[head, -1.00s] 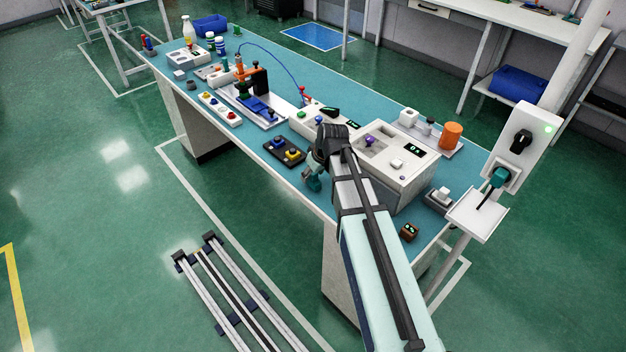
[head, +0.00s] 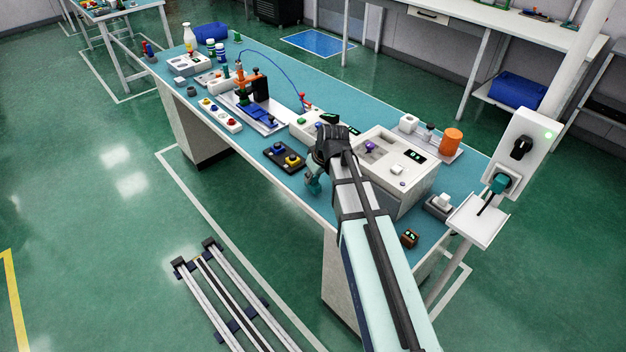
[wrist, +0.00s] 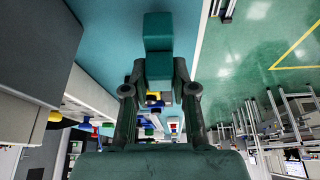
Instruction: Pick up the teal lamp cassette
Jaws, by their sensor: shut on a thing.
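The teal lamp cassette (wrist: 158,32) is a blocky teal piece at the top middle of the wrist view. My gripper (wrist: 159,68) has one finger on each side of its lower part and is shut on it. In the head view my gripper (head: 313,183) is small, at the near edge of the blue-topped bench (head: 350,100), beside the pale boxy machine (head: 412,190). The cassette cannot be told apart from my gripper there. I cannot tell whether it touches the bench.
A dark box with blue and yellow knobs (head: 284,156) lies just left of my gripper. A small brown device (head: 409,239) sits near the bench's right end. An orange cylinder (head: 452,141) stands behind the machine. The floor in front is open, apart from rails (head: 235,300).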

